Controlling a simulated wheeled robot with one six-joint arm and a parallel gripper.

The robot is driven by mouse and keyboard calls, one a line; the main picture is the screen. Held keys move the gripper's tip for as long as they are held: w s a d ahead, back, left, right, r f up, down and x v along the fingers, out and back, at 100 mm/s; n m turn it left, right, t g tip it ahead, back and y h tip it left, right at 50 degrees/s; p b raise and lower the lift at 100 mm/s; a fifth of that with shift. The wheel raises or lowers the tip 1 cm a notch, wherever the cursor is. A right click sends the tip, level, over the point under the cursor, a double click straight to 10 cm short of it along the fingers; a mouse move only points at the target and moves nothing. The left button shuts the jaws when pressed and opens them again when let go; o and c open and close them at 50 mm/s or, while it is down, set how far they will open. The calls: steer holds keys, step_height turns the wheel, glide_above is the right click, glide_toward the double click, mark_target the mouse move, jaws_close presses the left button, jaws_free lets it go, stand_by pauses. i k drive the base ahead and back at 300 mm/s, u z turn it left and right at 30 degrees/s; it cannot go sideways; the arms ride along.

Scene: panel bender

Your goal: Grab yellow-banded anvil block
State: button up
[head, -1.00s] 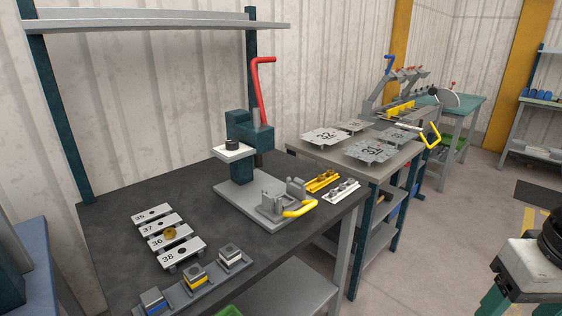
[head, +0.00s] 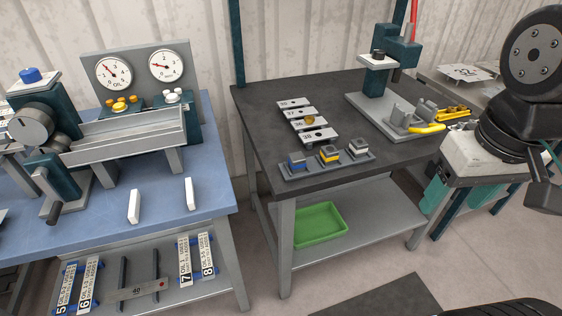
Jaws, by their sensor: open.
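The yellow-banded anvil block (head: 329,155) sits in the middle of a dark grey rack (head: 342,170) at the front of the dark workbench. A blue-banded block (head: 297,162) is on its left and a white-banded block (head: 358,149) on its right. My gripper (head: 466,196) is at the right of the head view, with a pale body and teal fingers apart. It is open and well to the right of the block. Nothing shows between its fingers, though its far parts are partly hidden.
Several numbered plates (head: 300,118) lie behind the rack. A press (head: 385,60) with a yellow-handled clamp (head: 425,128) stands at the bench's back right. A blue bench (head: 100,215) with gauges is on the left. A green tray (head: 319,225) is on the lower shelf.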

mark_target(329, 156)
steer(key=z, duration=1.4)
steer(key=k, duration=0.75)
steer(key=u, duration=0.7)
steer(key=i, duration=0.5)
steer(key=u, duration=0.05)
